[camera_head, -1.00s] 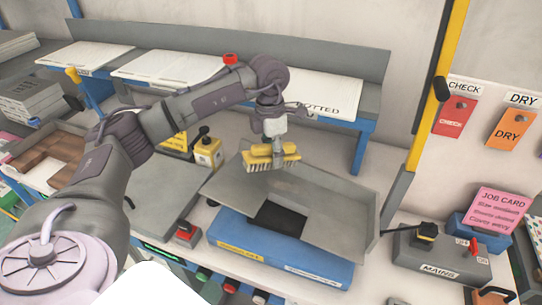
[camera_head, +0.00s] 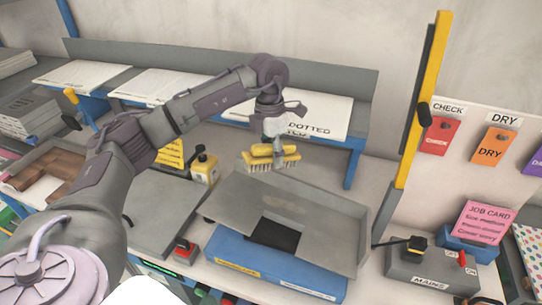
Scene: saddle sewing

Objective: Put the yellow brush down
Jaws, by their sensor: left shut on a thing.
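The yellow brush (camera_head: 262,162) has a yellow back and pale bristles that point down. My left gripper (camera_head: 273,140) is shut on it from above. The brush is level, just behind the back edge of the grey sloped tray (camera_head: 330,215). I cannot tell whether its bristles touch the bench or hang a little above it. The fingertips are partly hidden by the brush and the wrist. My right gripper is not in view.
The tray sits on a blue base (camera_head: 280,272). White sheets (camera_head: 180,87) lie on a raised blue shelf behind. A yellow post (camera_head: 420,110) and a MAINS switch box (camera_head: 430,268) are at right. Bench right of the brush looks clear.

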